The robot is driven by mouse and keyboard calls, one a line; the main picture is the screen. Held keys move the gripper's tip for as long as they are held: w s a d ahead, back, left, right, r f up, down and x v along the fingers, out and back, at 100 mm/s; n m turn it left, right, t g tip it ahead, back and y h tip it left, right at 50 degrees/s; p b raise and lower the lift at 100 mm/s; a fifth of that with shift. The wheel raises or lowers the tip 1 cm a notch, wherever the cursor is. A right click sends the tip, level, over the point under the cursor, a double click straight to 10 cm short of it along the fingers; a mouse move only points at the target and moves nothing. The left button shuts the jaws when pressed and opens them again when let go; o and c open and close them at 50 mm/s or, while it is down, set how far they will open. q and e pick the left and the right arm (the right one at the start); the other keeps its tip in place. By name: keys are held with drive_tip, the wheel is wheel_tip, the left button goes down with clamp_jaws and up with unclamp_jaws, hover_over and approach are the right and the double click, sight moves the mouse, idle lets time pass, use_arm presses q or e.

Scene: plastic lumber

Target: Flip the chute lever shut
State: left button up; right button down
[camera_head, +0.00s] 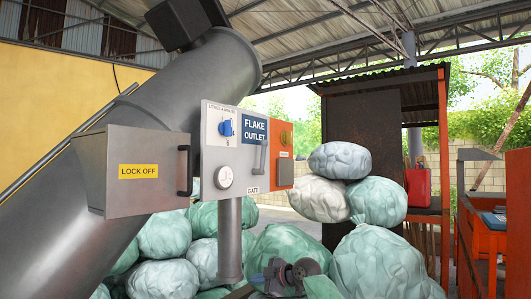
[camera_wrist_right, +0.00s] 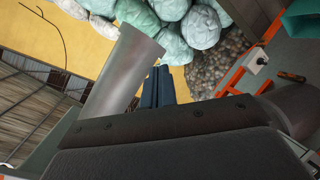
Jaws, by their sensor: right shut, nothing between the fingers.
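The grey lever (camera_head: 263,157) stands roughly upright on the right part of the white "FLAKE OUTLET" panel (camera_head: 212,160), above a "GATE" label. A big grey chute pipe (camera_head: 190,85) slants behind the panel. A grey "LOCK OFF" door (camera_head: 140,185) with a black handle juts out at the left. My right gripper (camera_head: 285,275) is low in the head view, below the panel and apart from the lever. In the right wrist view its dark fingers (camera_wrist_right: 158,85) are together and empty. My left gripper is not in view.
The panel also carries a blue knob (camera_head: 226,128), a round gauge (camera_head: 224,177) and an orange section (camera_head: 284,153). The panel's post (camera_head: 229,240) stands among pale green sacks (camera_head: 165,235). More sacks (camera_head: 375,265) are piled at right, near a red can (camera_head: 418,187).

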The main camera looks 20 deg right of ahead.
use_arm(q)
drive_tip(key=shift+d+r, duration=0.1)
use_arm(e)
drive_tip(key=s+d+r+n+y, duration=0.1)
drive_tip(key=s+d+r+n, duration=0.1)
drive_tip(key=r, duration=1.2)
drive_tip(key=s+d+r+n+t+y, duration=0.1)
drive_tip(key=s+d+r+n, duration=0.1)
drive_tip(key=r, duration=1.3)
drive_tip(key=s+d+r+n+y, duration=0.2)
drive_tip(key=s+r, duration=0.3)
drive_tip(key=r, duration=0.9)
drive_tip(key=shift+d+r+n+t, duration=0.2)
drive_tip(key=shift+n+t, duration=0.2)
drive_tip(key=shift+n, duration=0.5)
drive_tip(key=shift+w, duration=0.1)
